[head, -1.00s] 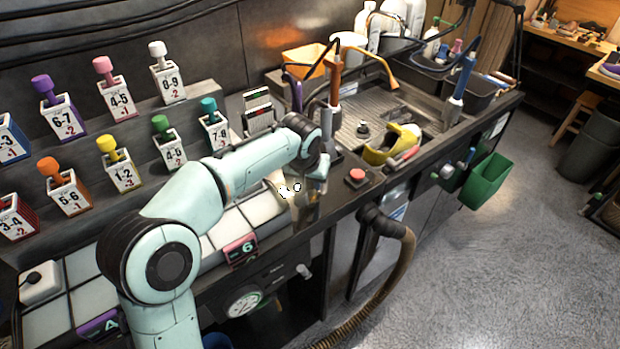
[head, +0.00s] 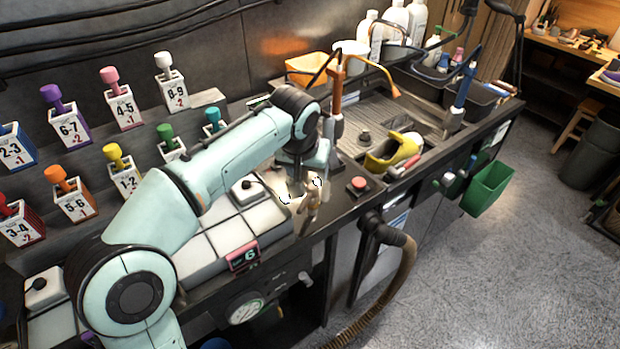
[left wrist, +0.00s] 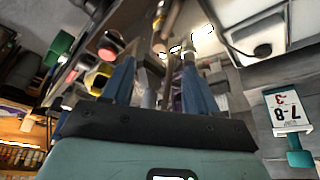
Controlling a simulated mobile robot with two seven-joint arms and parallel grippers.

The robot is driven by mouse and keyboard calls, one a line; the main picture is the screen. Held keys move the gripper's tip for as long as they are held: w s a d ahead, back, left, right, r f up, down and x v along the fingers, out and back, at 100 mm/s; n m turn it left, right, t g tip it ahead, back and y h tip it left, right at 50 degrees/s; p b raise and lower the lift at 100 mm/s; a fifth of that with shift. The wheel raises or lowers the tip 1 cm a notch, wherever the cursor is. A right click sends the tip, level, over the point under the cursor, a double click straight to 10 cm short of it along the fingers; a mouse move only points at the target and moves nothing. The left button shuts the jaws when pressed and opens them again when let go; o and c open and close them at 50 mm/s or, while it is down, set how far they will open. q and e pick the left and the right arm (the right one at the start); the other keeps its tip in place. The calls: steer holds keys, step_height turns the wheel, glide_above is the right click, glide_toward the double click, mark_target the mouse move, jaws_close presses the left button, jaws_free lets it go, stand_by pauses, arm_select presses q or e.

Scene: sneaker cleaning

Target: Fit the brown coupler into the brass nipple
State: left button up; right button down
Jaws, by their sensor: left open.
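My left gripper (head: 302,190) points down over the front of the bench, left of the red button. Its blue fingers are spread apart in the left wrist view (left wrist: 157,60), with nothing clearly held between them. A brownish upright piece (head: 310,203) stands just below and beside the fingertips at the bench edge. In the left wrist view a brown cylinder (left wrist: 172,18) lies beyond the fingertips, next to a small brass-coloured piece (left wrist: 159,14). I cannot tell for sure which is the coupler and which the nipple. My right gripper is not in view.
A red button (head: 358,183) sits right of the gripper. A white block with a black knob (head: 246,188) stands on pale tiles to its left. An orange-brown handled tool (head: 336,80) stands close behind.

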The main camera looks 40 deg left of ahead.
arm_select(q)
steer(key=shift+v, duration=1.65)
steer(key=shift+s+f, duration=0.1)
steer(key=shift+f, duration=0.05)
